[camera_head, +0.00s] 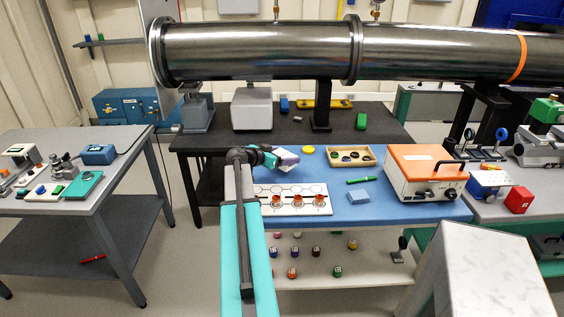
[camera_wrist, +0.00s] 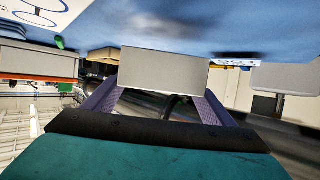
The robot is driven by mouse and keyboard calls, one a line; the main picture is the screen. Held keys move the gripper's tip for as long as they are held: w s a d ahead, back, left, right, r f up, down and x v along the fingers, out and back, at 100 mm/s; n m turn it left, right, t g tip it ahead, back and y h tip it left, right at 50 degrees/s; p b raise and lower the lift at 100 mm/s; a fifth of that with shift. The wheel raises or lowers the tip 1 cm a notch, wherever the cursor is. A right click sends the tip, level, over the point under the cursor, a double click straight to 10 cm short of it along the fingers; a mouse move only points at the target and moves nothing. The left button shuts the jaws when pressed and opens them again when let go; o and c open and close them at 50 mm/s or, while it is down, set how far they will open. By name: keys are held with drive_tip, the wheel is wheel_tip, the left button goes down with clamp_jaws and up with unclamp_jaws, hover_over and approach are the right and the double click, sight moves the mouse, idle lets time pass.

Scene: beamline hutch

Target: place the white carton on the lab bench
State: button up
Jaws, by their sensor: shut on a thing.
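The white carton (camera_head: 287,160) is held at the end of my arm in the head view, tilted, over the left back part of the blue-topped lab bench (camera_head: 398,212). In the wrist view the carton (camera_wrist: 165,70) is a pale grey box between my two purple-grey fingers. My gripper (camera_head: 274,157) is shut on it. The carton appears to be above the blue top, with a gap I cannot measure. My wrist hides part of the carton in the head view.
A steel beam pipe (camera_head: 260,50) runs behind.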

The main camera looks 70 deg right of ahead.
drive_tip(key=shift+w+d, duration=0.1)
drive_tip(key=shift+w, duration=0.05)
drive_tip(key=shift+w+d, duration=0.15)
drive_tip(key=shift+w, duration=0.05)
drive_tip(key=shift+f+p, duration=0.2)
drive_tip(key=shift+p, duration=0.1)
drive_tip(key=shift+f+p, duration=0.6)
drive_tip(key=shift+f, duration=1.05)
drive_tip(key=shift+f, duration=0.1)
drive_tip(key=o, duration=1.1)
drive_tip(key=b+v, duration=0.3)
drive_tip(key=v, duration=0.8)
drive_tip(key=shift+d, duration=0.1)
drive_tip(key=shift+w+a+r, duration=0.2)
drive_tip(key=shift+a+r, duration=0.2)
drive_tip(key=shift+a, duration=0.1)
